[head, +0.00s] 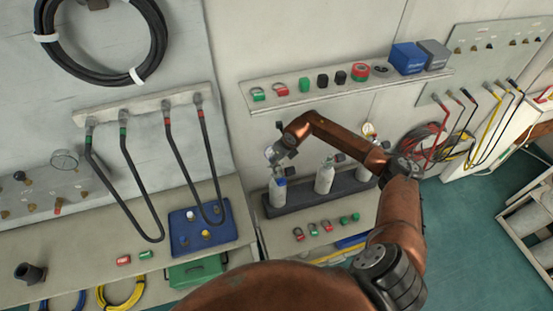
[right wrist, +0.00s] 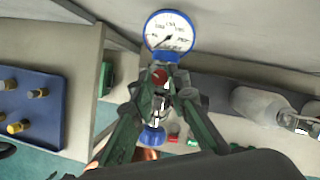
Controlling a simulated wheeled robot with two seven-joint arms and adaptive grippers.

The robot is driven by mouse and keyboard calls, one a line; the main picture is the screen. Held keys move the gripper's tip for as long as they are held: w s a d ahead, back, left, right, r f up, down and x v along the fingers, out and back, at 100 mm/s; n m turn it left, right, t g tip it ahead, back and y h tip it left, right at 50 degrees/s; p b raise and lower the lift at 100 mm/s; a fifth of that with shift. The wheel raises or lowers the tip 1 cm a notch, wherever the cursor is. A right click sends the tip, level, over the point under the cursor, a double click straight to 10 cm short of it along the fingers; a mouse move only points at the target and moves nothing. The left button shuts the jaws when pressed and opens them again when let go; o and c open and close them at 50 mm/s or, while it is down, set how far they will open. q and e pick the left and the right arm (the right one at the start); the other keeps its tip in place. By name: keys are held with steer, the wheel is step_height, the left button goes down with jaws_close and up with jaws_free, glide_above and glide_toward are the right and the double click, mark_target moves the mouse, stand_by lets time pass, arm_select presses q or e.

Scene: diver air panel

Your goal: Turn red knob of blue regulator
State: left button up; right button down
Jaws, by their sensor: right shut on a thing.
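In the right wrist view, the blue regulator has a round white dial in a blue rim (right wrist: 170,32), with a dark needle. Its red knob (right wrist: 159,76) shows just below the dial, between my right gripper's (right wrist: 163,92) fingertips, which close around it. A blue part (right wrist: 152,137) shows below, between the fingers. In the head view, my right gripper (head: 281,153) is at the top of the leftmost grey cylinder (head: 279,192), which has a blue collar. There the gripper hides most of the regulator and the knob. My left gripper is not in view.
Two more cylinders stand right of it in the dark rack (head: 310,194); the middle one (head: 325,176) is plain grey. A shelf (head: 345,91) with small parts is above. A blue tray (head: 203,240) and hanging black hoses (head: 130,190) are at left.

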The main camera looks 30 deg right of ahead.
steer(key=shift+a+m+h+b, duration=0.15)
steer(key=shift+m+h+b, duration=0.25)
steer(key=shift+m, duration=0.8)
steer(key=shift+a+m+h+b, duration=0.1)
steer(key=shift+m+h+b, duration=0.3)
steer(key=shift+m, duration=0.5)
steer(key=m+h+b, duration=0.1)
steer(key=m, duration=0.2)
steer(key=shift+w+a+f+b, duration=0.1)
steer(key=shift+b, duration=0.25)
steer(key=shift+m+g+h+b, duration=0.6)
steer(key=shift+m+b, duration=0.15)
steer(key=shift+m, duration=0.85)
steer(key=c, duration=1.9)
jaws_free()
